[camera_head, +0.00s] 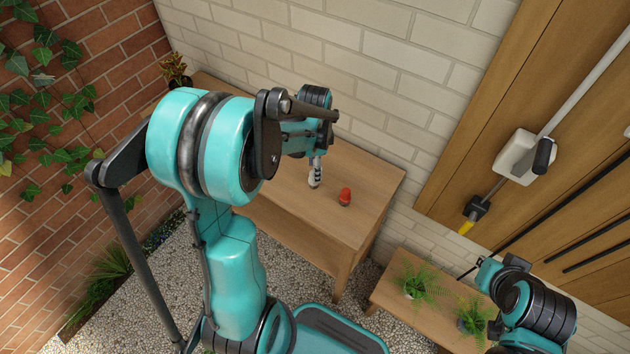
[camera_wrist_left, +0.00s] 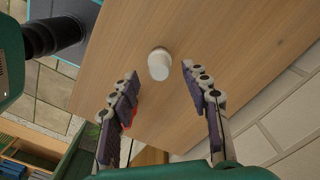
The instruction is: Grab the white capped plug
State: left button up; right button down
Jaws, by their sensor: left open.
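The white capped plug (camera_wrist_left: 160,64) shows in the left wrist view as a small white rounded piece on the wooden table. It lies just ahead of the fingertips, and both fingers are apart from it. My left gripper (camera_wrist_left: 158,74) is open and empty, with one dark padded finger on each side. In the head view my left gripper (camera_head: 315,170) points down over the table. There I cannot clearly tell the plug from the pale fingers. My right arm shows at the lower right of the head view, but I do not see its gripper.
A red object (camera_head: 344,198) stands on the wooden table (camera_head: 372,178), right of my left gripper. A lower bench (camera_head: 388,296) holds potted ferns (camera_head: 420,284). A brick wall (camera_head: 350,50) rises behind the table. The table's front right corner is clear.

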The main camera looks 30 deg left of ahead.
pick_arm(q)
notch_tip(320, 180, down, 2)
jog(key=shift+f, duration=0.1)
jog(key=shift+c, duration=0.4)
grip_shut()
